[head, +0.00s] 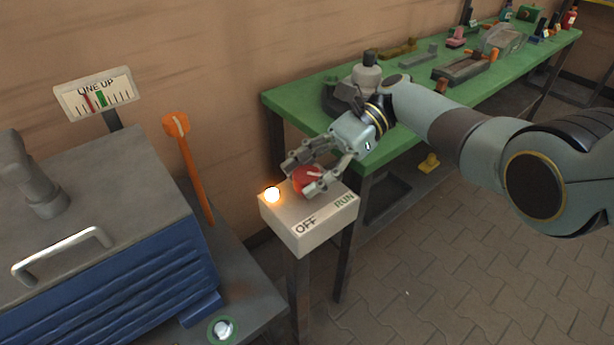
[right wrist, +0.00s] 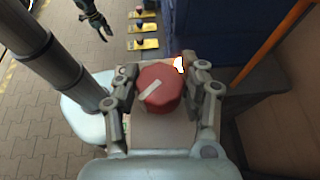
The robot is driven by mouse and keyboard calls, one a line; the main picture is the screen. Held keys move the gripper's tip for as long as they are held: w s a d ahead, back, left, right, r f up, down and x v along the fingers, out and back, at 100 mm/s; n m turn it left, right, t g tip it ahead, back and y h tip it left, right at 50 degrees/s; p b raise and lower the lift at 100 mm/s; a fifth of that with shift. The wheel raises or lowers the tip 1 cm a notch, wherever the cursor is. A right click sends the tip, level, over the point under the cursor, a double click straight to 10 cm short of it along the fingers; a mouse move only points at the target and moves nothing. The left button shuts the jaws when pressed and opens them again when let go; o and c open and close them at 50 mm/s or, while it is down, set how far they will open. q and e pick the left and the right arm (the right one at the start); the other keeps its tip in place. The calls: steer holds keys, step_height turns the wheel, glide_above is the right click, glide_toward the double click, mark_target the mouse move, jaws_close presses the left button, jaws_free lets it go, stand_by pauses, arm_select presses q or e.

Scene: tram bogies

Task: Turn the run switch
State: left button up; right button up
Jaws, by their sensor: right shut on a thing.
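The run switch is a red knob (head: 306,181) with a pale pointer mark, on top of a light grey box (head: 297,235) lettered OFF on the left and RUN on the right. My right gripper (head: 305,178) is shut on the knob, one finger on each side. In the right wrist view the knob (right wrist: 158,88) sits between both fingers, its mark slanting from lower left to upper right. I cannot tell which word the mark points to. A dark gripper, apparently my left (right wrist: 97,22), shows small at the top left there; its opening is unclear.
A lamp (head: 272,195) glows orange on the box's left corner. Left stand a blue-sided machine (head: 110,290), an orange lever (head: 190,165) and a LINE UP gauge (head: 95,95). A green bench (head: 300,98) with parts on it runs behind. The paved floor at right is clear.

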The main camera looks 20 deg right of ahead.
steer(key=shift+f, duration=0.1)
steer(key=o, duration=1.2)
steer(key=v, duration=1.2)
steer(key=shift+d, duration=0.1)
